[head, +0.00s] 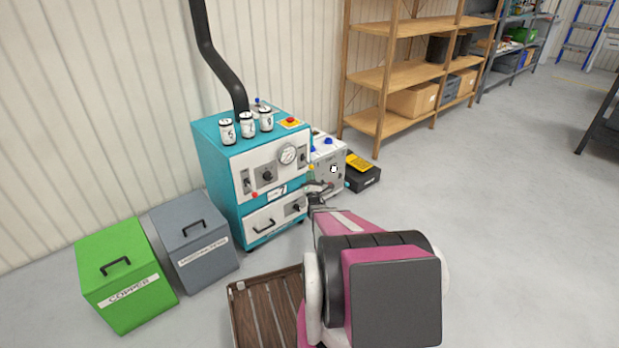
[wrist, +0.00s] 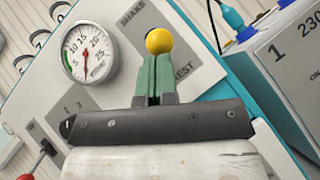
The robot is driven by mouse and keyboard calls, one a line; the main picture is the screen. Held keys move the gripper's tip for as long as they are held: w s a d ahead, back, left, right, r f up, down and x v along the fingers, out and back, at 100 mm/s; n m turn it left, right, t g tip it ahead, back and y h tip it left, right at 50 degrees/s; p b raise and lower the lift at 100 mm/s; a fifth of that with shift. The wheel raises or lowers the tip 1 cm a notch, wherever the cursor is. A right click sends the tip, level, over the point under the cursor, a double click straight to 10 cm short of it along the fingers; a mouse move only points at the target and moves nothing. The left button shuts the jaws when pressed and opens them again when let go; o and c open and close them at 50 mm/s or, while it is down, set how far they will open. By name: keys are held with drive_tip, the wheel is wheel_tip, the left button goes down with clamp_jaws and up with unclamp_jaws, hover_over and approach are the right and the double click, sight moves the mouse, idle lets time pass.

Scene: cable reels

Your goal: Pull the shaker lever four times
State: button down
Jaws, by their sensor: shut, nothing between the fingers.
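The shaker lever's yellow knob (wrist: 158,41) shows in the wrist view just beyond my fingertips, in front of a grey plate (wrist: 185,72) lettered SHAKE and REST. In the head view the yellow knob (head: 311,167) is small, at the right edge of the teal machine (head: 222,172). My gripper (wrist: 154,62) has its green fingers together with nothing between them. Its tips appear right at the knob; I cannot tell whether they touch it. The lever's shaft is hidden behind the fingers. My gripper (head: 309,187) also shows in the head view, close to the machine's front right.
A round gauge (wrist: 88,53) and a red-tipped lever (wrist: 46,150) are on the panel. A grey power box (head: 328,165) stands right of the machine. Green (head: 124,270) and grey (head: 195,235) bins stand left. A slatted wooden crate (head: 232,305) lies below my arm.

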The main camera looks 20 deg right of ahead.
sight(312, 167)
drive_tip(key=r+n+g+y, duration=0.1)
drive_tip(key=r+n+g, duration=0.1)
drive_tip(key=r+g, duration=0.1)
drive_tip(key=s+r+n+g+y, duration=0.1)
drive_tip(key=r+n+g+y, duration=0.1)
drive_tip(key=shift+s+d+r+g, duration=0.15)
drive_tip(key=shift+d+r+g, duration=0.05)
drive_tip(key=shift+r+g, duration=0.2)
drive_tip(key=shift+f, duration=0.15)
